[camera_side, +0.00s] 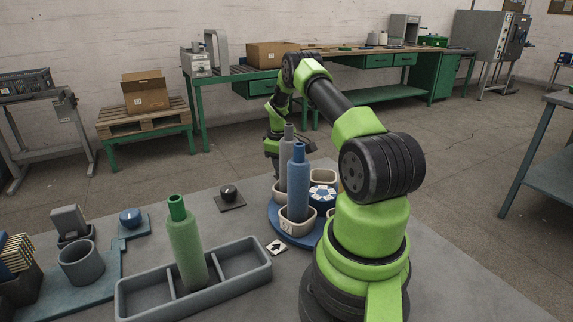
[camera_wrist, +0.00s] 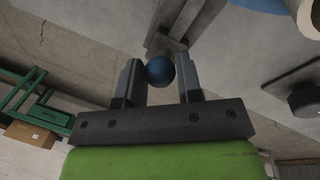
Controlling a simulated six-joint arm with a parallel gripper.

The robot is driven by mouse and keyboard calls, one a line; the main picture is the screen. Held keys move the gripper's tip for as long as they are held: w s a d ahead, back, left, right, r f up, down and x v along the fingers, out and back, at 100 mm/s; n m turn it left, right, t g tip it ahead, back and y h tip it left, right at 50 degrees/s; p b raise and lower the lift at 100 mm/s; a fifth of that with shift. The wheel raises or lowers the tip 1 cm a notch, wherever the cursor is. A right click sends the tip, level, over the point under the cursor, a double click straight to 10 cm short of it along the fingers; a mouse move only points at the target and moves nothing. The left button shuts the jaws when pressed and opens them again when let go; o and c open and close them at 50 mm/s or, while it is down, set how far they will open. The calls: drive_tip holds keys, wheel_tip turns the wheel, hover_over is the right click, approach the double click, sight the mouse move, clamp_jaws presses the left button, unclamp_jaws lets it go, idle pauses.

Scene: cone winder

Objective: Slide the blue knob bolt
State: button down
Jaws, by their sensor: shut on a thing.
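The blue knob (camera_wrist: 160,71) is a round ball between my gripper's two fingers in the wrist view. My gripper (camera_wrist: 160,64) is shut on it, with one grey finger on each side. A grey bracket (camera_wrist: 169,40) lies just beyond the knob; how the knob joins it is partly hidden. In the side view my wrist (camera_side: 274,146) reaches down behind the turntable with the bottles, and the fingertips and the held knob cannot be made out there.
A blue turntable (camera_side: 277,223) carries cups with a grey bottle (camera_side: 289,135) and a blue bottle (camera_side: 297,185), close to my wrist. A black knob (camera_side: 228,192) stands on a plate to the left. A grey tray (camera_side: 239,279) holds a green bottle (camera_side: 186,245).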

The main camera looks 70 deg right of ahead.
drive_tip(key=shift+w+d, duration=0.25)
drive_tip(key=shift+d, duration=0.05)
drive_tip(key=c, duration=0.8)
unclamp_jaws()
drive_tip(key=shift+r, duration=0.1)
drive_tip(key=r, duration=0.3)
drive_tip(key=a+r, duration=0.1)
drive_tip(key=r, duration=0.2)
drive_tip(key=a+r, duration=0.1)
drive_tip(key=r, duration=0.2)
drive_tip(key=shift+w+r, duration=0.15)
drive_tip(key=shift+r, duration=0.15)
